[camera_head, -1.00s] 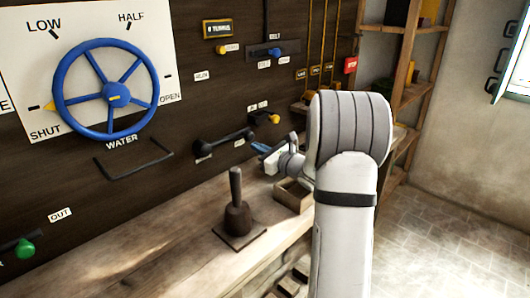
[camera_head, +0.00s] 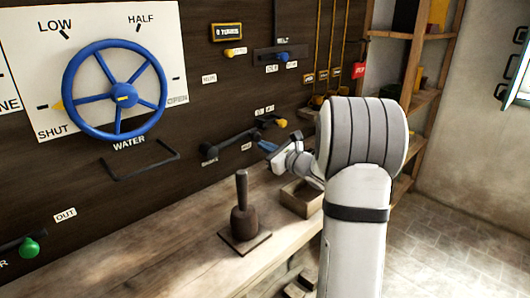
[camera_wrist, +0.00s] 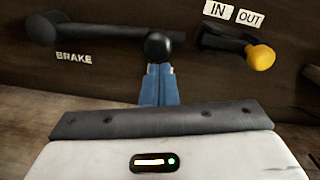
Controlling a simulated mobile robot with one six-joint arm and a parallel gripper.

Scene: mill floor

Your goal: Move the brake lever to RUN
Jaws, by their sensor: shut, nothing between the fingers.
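The brake lever (camera_head: 232,142) is a black bar on the dark wall panel, lying nearly level with its pivot at the left. In the wrist view the bar (camera_wrist: 100,32) runs right from a round pivot to a black ball knob (camera_wrist: 160,46). A BRAKE label (camera_wrist: 73,58) sits below it; I cannot read a RUN mark. My gripper (camera_head: 266,146) is just in front of the lever's knob end. Its blue fingers (camera_wrist: 160,84) are together and empty, their tips at the knob's lower side. I cannot tell whether they touch it.
A yellow-knobbed lever (camera_wrist: 260,57) with IN and OUT labels is close to the right of the brake knob. Below are a wooden bench (camera_head: 150,235), an upright wooden-handled tool (camera_head: 243,215) and a small open box (camera_head: 300,199). The blue water wheel (camera_head: 123,92) is left.

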